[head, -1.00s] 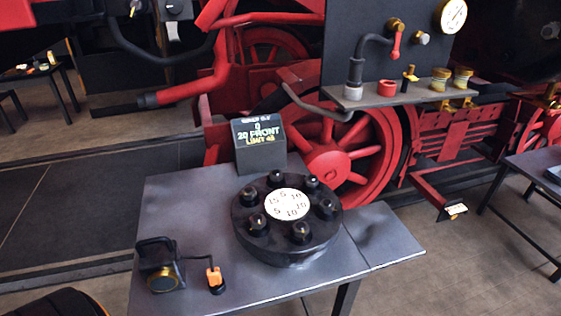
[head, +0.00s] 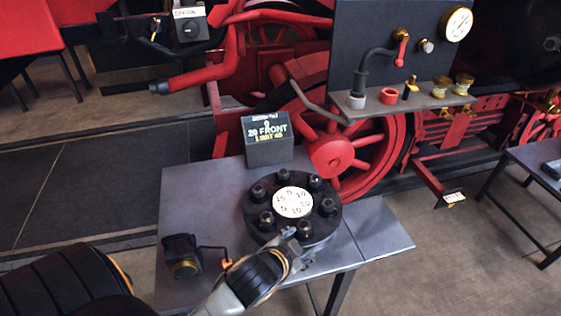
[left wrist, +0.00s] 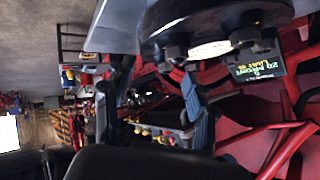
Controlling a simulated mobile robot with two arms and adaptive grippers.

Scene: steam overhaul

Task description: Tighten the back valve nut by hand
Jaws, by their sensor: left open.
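The round black valve flange (head: 292,235) stands on the grey table with several black nuts around a white numbered disc (head: 293,203). The back valve nut (head: 283,175) is on the far side of the disc. My left gripper (head: 290,236) is at the near edge of the flange, close to the front nut (head: 305,229), and apart from the back nut. In the left wrist view my left gripper (left wrist: 152,75) has its fingers spread with nothing held between them. The flange (left wrist: 215,15) hangs above the fingers there. My right gripper is not in view.
A display box (head: 267,140) reading "20 FRONT" stands behind the flange. A small lamp-like black device (head: 182,257) sits at the table's left. The grey table (head: 200,190) is bare at its left rear. A red locomotive wheel (head: 335,155) and a gauge panel rise behind.

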